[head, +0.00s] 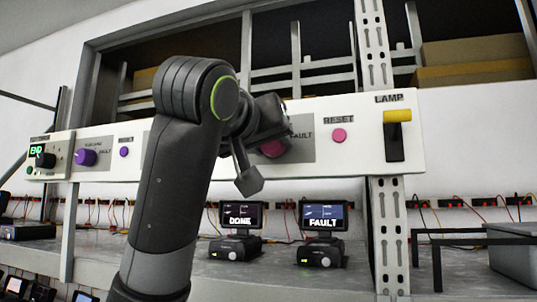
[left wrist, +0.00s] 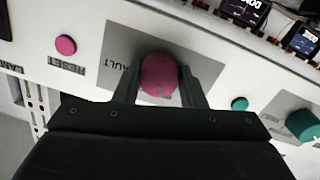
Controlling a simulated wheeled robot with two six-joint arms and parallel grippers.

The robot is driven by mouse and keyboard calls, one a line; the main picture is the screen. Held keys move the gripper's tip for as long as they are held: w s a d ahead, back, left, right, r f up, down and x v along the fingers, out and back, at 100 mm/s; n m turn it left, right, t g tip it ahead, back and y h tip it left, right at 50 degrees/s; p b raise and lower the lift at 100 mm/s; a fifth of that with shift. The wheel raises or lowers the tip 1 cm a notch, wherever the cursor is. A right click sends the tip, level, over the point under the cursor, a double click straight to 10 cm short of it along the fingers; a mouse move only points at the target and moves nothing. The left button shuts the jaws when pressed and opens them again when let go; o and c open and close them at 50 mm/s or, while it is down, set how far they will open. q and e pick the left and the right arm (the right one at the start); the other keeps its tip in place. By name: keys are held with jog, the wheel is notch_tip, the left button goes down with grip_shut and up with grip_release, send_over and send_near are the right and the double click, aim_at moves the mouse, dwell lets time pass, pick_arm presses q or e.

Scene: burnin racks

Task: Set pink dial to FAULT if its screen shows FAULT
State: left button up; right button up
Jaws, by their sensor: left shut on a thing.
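The pink dial (left wrist: 159,72) sits on a grey plate of the white panel, with the jaws of my left gripper (left wrist: 160,88) on both sides of it. My left gripper is shut on it. In the head view my arm hides most of the pink dial (head: 272,149), and the word FAULT shows to its right. Which way its pointer faces, I cannot tell. My right gripper is not in view.
A pink RESET button (head: 339,136) and a yellow-tipped LAMP switch (head: 396,130) lie right of the dial. A purple dial (head: 86,157) is at left. In the wrist view a teal dial (left wrist: 304,125) and teal button (left wrist: 240,103) are close to the gripper.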

pick_arm(q)
jog(key=m+b, duration=0.2)
jog(key=m, duration=0.2)
jog(key=shift+m, duration=0.4)
jog(key=shift+r, duration=0.1)
dwell(0.3)
jog(key=o, duration=1)
jog(key=shift+s, duration=0.1)
jog(key=b+v, duration=1)
jog(key=v, duration=0.7)
jog(key=shift+s, duration=0.2)
